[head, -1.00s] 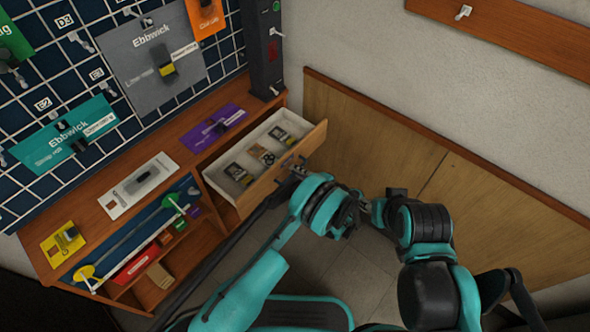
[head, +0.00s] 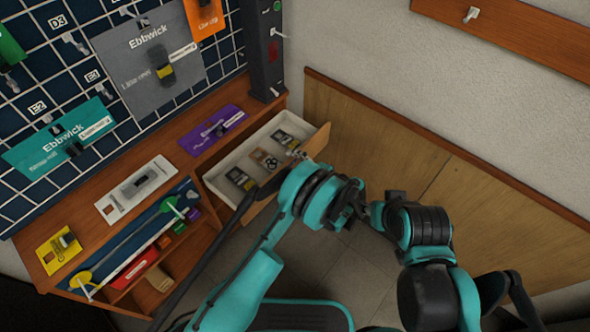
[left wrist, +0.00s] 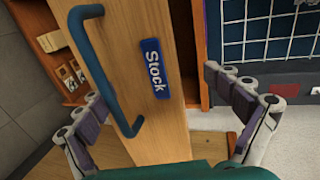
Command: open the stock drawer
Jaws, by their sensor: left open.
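The stock drawer (head: 315,145) stands pulled out from the wooden cabinet, with small packets visible inside. In the left wrist view its wooden front (left wrist: 165,115) carries a blue "Stock" label (left wrist: 152,67) and a dark blue bar handle (left wrist: 96,75). My left gripper (left wrist: 165,95) is open, its fingers apart on either side of the view. The handle lies towards the left finger, and I see no finger closed around it. In the head view the left gripper (head: 298,157) is at the drawer's front edge, mostly hidden by my wrist. My right gripper is not in view.
The cabinet top (head: 185,150) holds a purple card (head: 212,130), a white card (head: 137,190) and a yellow card (head: 58,250). A dark upright post (head: 266,60) stands behind the drawer. A wood panel (head: 385,140) lines the wall to the right.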

